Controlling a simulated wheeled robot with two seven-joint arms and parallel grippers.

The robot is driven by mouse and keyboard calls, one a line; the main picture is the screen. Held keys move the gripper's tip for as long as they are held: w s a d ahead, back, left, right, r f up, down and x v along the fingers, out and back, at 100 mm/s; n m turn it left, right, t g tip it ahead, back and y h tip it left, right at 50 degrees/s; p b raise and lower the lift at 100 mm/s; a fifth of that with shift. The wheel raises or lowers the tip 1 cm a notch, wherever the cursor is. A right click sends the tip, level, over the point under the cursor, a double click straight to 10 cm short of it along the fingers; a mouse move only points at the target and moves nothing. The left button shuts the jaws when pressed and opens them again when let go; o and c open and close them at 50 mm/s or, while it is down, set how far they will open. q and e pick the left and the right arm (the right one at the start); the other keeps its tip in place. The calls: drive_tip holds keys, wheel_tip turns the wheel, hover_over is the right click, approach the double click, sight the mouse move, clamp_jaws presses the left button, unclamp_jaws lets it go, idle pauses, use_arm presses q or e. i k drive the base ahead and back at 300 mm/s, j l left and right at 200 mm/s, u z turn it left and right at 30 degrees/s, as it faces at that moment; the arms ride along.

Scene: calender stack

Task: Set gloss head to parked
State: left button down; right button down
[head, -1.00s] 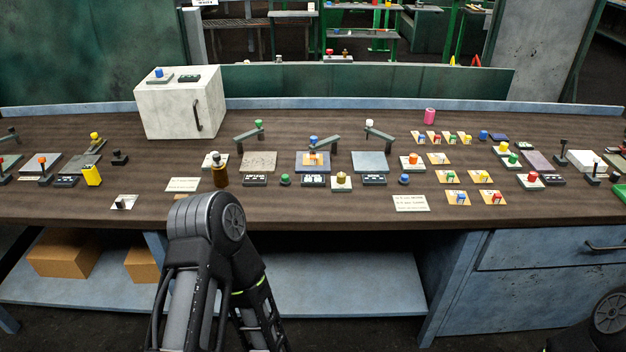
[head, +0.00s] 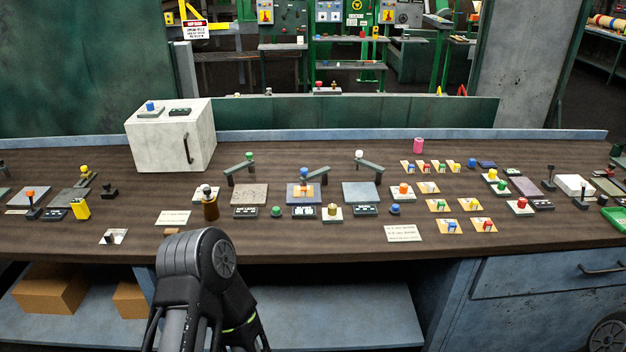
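Three stations stand mid-bench, each with a swing arm over a plate: one with a green knob (head: 249,157), one with a blue knob (head: 304,172), one with a white knob (head: 359,154). Small dark panels lie in front of the plates, such as the middle panel (head: 304,212). Their lettering is too small to read, so I cannot tell which one is the gloss head. The blue-knobbed arm reaches over an orange and white piece on its plate. My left arm rises at the lower left, in front of the bench; its gripper is not visible. My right gripper is not visible either.
A white box (head: 165,145) with a handle stands at the back left. Several orange cards with coloured blocks lie to the right. A white note (head: 403,233) lies near the front edge, where the wood is mostly bare.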

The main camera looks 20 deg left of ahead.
sight(306, 177)
drive_tip(key=j+z, duration=0.2)
drive_tip(key=j, duration=0.3)
drive_tip(key=j+z, duration=0.2)
drive_tip(key=j, duration=0.3)
drive_tip(key=k+j+z, duration=0.2)
drive_tip(key=j, duration=0.25)
drive_tip(key=i, duration=0.05)
